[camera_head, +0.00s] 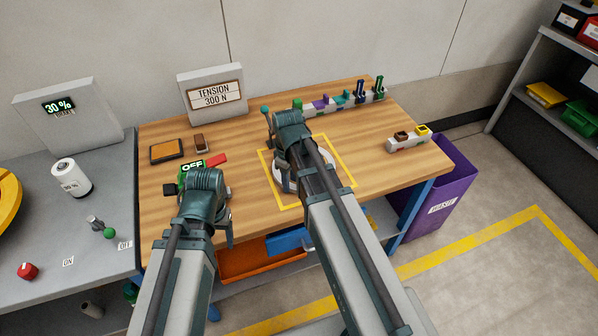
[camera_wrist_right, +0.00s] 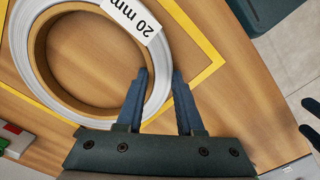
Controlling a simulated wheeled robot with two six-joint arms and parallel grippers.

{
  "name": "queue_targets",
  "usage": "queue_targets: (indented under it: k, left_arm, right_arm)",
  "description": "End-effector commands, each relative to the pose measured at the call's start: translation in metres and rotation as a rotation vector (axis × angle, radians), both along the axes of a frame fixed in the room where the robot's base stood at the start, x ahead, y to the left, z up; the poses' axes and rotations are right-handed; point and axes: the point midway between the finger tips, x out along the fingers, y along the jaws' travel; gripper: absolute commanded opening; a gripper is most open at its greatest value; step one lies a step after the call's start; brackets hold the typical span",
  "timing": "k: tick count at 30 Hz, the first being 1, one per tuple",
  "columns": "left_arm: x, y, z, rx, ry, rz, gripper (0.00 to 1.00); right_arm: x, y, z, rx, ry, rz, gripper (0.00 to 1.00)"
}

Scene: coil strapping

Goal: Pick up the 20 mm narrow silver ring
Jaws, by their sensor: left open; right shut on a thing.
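The narrow silver ring (camera_wrist_right: 158,88) lies flat on the wooden table, with a brown inner core and a "20 mm" label, inside a yellow square outline. In the head view my right arm hides most of it; a pale part of the ring (camera_head: 327,158) shows beside the arm. My right gripper (camera_wrist_right: 160,73) is shut on the ring's wall, one finger on the inner side and one outside. My left gripper (camera_head: 203,203) is open and empty over the table's left front part; its fingertips are hard to make out.
Small coloured parts (camera_head: 340,98) line the back edge. A grey block (camera_head: 408,140) sits at the right, a dark tray (camera_head: 166,151) at the left. A purple bin (camera_head: 440,190) stands beside the table. The table's right side has free room.

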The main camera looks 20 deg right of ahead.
Motion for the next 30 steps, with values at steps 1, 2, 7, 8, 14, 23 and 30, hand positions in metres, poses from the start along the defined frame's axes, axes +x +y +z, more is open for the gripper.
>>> queue_targets:
  k: [1,2,7,8,14,23,30]
  left_arm:
    - [0.000,0.000,0.000,0.000,0.000,0.000,0.67]
    - [0.000,0.000,0.001,0.000,0.000,0.000,0.67]
    - [0.000,0.000,0.008,0.000,0.000,0.000,0.67]
    - [0.000,0.000,0.011,0.000,0.000,0.000,0.67]
    - [0.000,0.000,0.028,0.000,0.000,0.000,0.67]
    - [0.000,0.000,0.039,0.000,0.000,0.001,0.67]
    - [0.000,0.000,0.044,0.000,0.000,0.001,0.67]
  right_arm:
    - [0.000,0.000,0.001,0.000,0.000,0.000,0.00]
    - [0.000,0.000,0.001,0.000,0.000,0.000,0.00]
    - [0.000,0.000,0.009,0.000,0.000,0.000,0.00]
    - [0.000,0.000,0.011,0.000,0.000,0.000,0.00]
    - [0.000,0.000,0.028,-0.001,-0.001,0.000,0.00]
    - [-0.018,0.023,0.039,0.000,0.000,0.003,0.00]
    - [-0.050,0.068,0.044,-0.001,-0.001,0.005,0.00]
